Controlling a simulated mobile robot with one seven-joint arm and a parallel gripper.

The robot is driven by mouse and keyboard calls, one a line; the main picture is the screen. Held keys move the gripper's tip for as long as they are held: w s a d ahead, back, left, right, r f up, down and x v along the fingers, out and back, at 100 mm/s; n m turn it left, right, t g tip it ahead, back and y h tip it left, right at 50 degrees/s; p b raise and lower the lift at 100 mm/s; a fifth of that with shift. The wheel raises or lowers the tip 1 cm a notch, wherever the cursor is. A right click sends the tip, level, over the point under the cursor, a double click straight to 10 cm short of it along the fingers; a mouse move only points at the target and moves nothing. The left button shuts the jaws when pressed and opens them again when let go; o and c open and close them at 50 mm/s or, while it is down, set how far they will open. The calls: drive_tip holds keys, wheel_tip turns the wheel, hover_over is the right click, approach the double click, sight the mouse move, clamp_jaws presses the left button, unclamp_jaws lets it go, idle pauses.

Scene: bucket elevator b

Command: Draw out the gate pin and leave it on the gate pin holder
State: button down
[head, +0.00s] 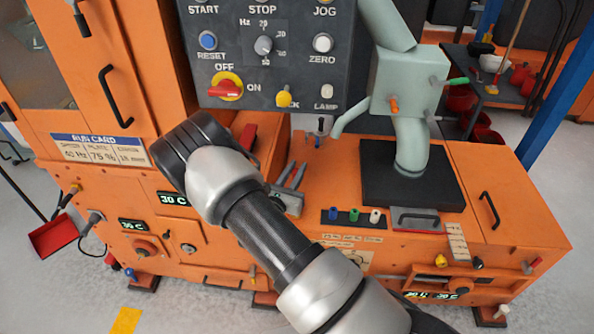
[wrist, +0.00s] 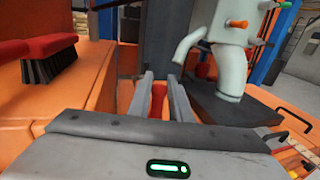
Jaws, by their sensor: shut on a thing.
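My gripper (head: 291,176) points away over the orange machine top, left of the black base plate. In the wrist view its two grey fingers (wrist: 161,92) stand on either side of a red grip (wrist: 158,102), which looks like the head of the gate pin. The fingers are shut on it. The lower part of the pin is hidden behind the gripper's body, so I cannot tell whether it sits in a hole. In the head view the pin does not show clearly. I cannot pick out the gate pin holder with certainty.
A red brush (wrist: 45,58) lies to the left. A pale green spout (head: 410,130) stands on a black plate (head: 440,190) to the right. A dark rack (head: 365,222) with blue, green and white pegs is nearer the front. The control panel (head: 270,60) overhangs the back.

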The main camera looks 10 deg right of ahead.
drive_tip(key=shift+f+b, duration=2.1)
drive_tip(key=shift+f, duration=0.85)
drive_tip(key=shift+f+b, duration=0.8)
drive_tip(key=shift+f, duration=0.35)
drive_tip(key=shift+f+b, duration=0.3)
drive_tip(key=shift+f, duration=0.85)
drive_tip(key=c, duration=1.5)
unclamp_jaws()
drive_tip(key=shift+c, duration=0.2)
drive_tip(key=p+v, duration=0.3)
drive_tip(key=v, duration=1.4)
drive_tip(key=shift+s, duration=0.2)
drive_tip(key=shift+r, duration=0.1)
